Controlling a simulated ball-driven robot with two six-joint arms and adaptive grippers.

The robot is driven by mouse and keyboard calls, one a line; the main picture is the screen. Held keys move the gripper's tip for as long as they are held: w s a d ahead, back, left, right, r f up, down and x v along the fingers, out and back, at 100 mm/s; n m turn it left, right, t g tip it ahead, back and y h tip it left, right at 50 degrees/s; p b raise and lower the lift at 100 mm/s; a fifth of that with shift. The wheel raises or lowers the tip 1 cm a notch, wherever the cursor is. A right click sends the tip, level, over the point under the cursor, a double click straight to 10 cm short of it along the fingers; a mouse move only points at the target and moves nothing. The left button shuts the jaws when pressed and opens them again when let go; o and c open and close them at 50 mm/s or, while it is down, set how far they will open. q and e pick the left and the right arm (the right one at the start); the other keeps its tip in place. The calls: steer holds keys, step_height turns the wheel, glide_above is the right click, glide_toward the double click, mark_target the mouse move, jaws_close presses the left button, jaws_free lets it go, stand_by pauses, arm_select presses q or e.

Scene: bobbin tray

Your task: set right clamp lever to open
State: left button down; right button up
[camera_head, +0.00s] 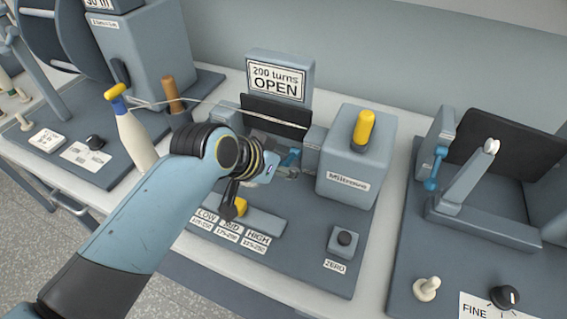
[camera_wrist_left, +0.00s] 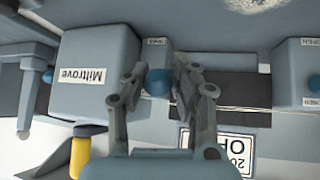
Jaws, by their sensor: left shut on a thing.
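The right clamp (camera_head: 314,150) stands beside the grey Miltrove box, at the right end of the dark plate under the "200 turns OPEN" sign. Its lever has a blue knob (camera_wrist_left: 157,82), which shows between my fingers in the left wrist view. My left gripper (camera_wrist_left: 158,75) is shut on this knob. In the head view my left gripper (camera_head: 287,165) is in front of the clamp, and the wrist partly hides the lever. The left clamp (camera_wrist_left: 300,72) shows at the right of the wrist view with its own blue knob (camera_wrist_left: 314,82). My right gripper is not in view.
The Miltrove box (camera_head: 352,160) with a yellow handle (camera_head: 364,128) is close to the right of the gripper. The OPEN sign (camera_head: 279,77) rises behind. A thread runs from the bobbin (camera_head: 134,138) towards the clamps. A yellow-knobbed selector (camera_head: 241,207) is below my wrist.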

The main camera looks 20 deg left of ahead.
arm_select(q)
steer(key=shift+s+d+f+t+b, duration=0.1)
steer(key=shift+s+f+t+b, duration=0.1)
steer(key=shift+f+t+b, duration=0.85)
steer(key=shift+r+t+b, duration=0.1)
steer(key=shift+t+b, duration=0.35)
steer(key=shift+b, duration=0.45)
steer(key=c, duration=1)
jaws_free()
steer(key=shift+d+r, duration=0.1)
steer(key=shift+s, duration=0.1)
steer(key=shift+s+a+r, duration=0.2)
steer(key=shift+s, duration=0.05)
steer(key=v, duration=1.1)
steer(key=shift+s, duration=0.1)
